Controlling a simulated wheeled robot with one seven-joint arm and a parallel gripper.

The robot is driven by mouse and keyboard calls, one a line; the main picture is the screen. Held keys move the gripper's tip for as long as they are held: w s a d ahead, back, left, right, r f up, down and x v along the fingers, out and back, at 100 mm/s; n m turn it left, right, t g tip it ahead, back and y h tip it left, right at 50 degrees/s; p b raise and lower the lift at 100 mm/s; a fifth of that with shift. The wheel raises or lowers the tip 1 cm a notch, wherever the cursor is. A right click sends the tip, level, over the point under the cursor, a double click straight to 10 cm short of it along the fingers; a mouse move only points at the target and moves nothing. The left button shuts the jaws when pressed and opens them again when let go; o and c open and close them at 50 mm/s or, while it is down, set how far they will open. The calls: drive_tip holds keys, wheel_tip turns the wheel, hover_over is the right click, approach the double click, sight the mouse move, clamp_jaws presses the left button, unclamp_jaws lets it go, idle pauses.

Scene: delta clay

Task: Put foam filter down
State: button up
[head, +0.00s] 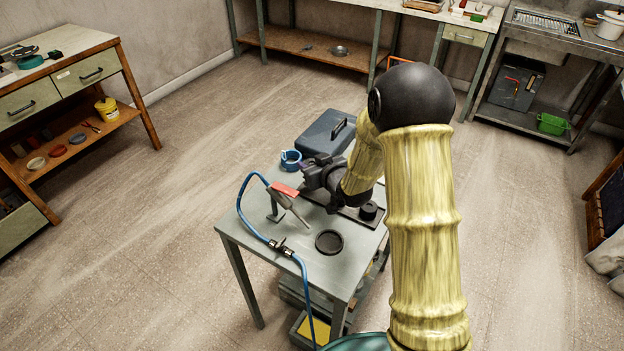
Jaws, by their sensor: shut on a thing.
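A flat salmon-red piece (285,190), which I take to be the foam filter, shows at the tips of my gripper (301,187). My gripper is shut on it over the left part of the small grey-green table (270,238). The jaws are dark and small here, so the exact hold is hard to see. The piece overlaps a grey tool (289,208) with a blue hose in the view. I cannot tell how high it is above the tabletop.
A round black dish (329,242) lies near the table's front, and a black cylinder (368,211) stands at right. A blue ring-shaped item (291,160) and a grey case (325,133) are behind. The blue hose (249,210) loops along the left edge. Bare tabletop shows around the dish.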

drive_tip(key=shift+a+f, duration=0.15)
drive_tip(key=shift+f, duration=0.45)
drive_tip(key=shift+s+a, duration=0.15)
drive_tip(key=shift+d+f, duration=0.1)
drive_tip(key=shift+d, duration=0.2)
wheel_tip(320, 180, down, 3)
drive_tip(key=shift+f, duration=0.1)
drive_tip(key=shift+a+f, duration=0.1)
drive_tip(key=shift+f, duration=0.05)
drive_tip(key=shift+f+b, duration=0.3)
drive_tip(key=shift+s+f+b, duration=0.1)
drive_tip(key=shift+f+b, duration=0.15)
drive_tip(key=shift+b, duration=0.05)
